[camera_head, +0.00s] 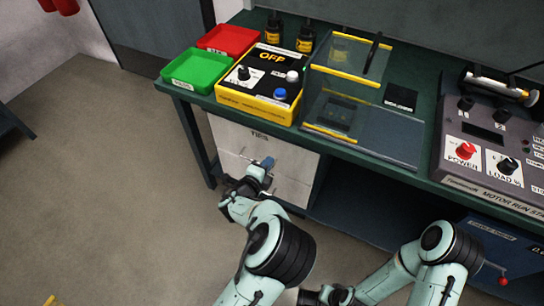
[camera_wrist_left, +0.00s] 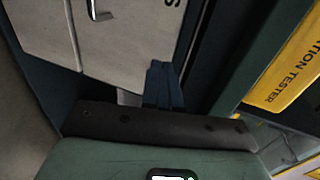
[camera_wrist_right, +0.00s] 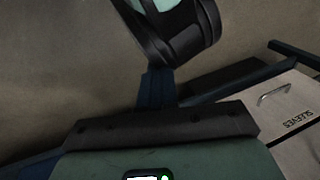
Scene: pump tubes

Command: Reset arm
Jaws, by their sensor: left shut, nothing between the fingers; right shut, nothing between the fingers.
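My left arm (camera_head: 262,240) reaches up from the bottom of the head view. My left gripper (camera_head: 267,162) is in front of the white drawer cabinet under the bench, below the bench top. Its blue fingers are together and empty, and they also show in the left wrist view (camera_wrist_left: 163,85). My right arm (camera_head: 430,260) is bent at the lower right of the head view, and I cannot make out its fingertips there. In the right wrist view, my right gripper (camera_wrist_right: 155,88) has its fingers together and empty, with a dark and pale green arm part beyond them.
The green bench (camera_head: 420,180) carries a green tray (camera_head: 197,70), a red tray (camera_head: 230,40), a yellow tester box (camera_head: 262,85), a clear-panelled stand (camera_head: 340,85) and a motor run station (camera_head: 490,150). The white cabinet (camera_head: 290,160) is below. Open floor (camera_head: 100,200) lies left.

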